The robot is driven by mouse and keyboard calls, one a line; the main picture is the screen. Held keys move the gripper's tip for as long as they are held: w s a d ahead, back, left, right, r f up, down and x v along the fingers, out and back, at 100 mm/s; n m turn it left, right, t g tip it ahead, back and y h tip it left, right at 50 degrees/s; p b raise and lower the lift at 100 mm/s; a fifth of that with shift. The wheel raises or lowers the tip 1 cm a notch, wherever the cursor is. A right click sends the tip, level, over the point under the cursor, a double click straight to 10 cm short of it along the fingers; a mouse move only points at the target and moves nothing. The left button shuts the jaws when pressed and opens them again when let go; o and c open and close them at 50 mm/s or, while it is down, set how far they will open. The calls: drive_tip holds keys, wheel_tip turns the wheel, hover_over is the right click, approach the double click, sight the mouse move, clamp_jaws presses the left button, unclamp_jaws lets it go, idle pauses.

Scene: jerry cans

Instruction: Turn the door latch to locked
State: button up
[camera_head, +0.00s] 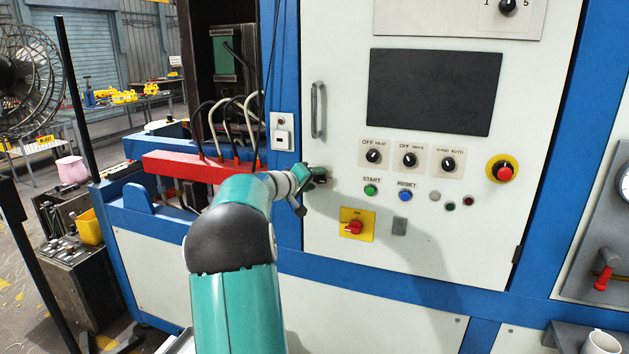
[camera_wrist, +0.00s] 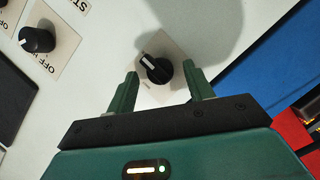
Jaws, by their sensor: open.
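The door latch (camera_wrist: 155,68) is a round black knob with a raised grip bar and a white pointer mark, set on a beige plate (camera_wrist: 178,49) on the pale cabinet door. In the wrist view its pointer aims to the upper left; the plate's lettering is too small to read. My gripper (camera_wrist: 160,70) is open, its two green fingertips on either side of the knob with visible gaps. I cannot tell how far the tips reach along it. In the head view my gripper (camera_head: 313,176) is at the door's left edge and hides the latch.
The pale cabinet door (camera_head: 440,250) bears a vertical handle (camera_head: 318,110), several selector knobs, buttons, a red switch on yellow (camera_head: 354,227) and a red emergency button (camera_head: 503,172). A red bar (camera_head: 190,168) with cables lies left of my arm. Another black knob (camera_wrist: 37,40) shows upper left.

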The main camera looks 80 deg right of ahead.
drive_tip(key=shift+s+d, duration=0.1)
drive_tip(key=shift+d, duration=0.15)
drive_tip(key=c, duration=1)
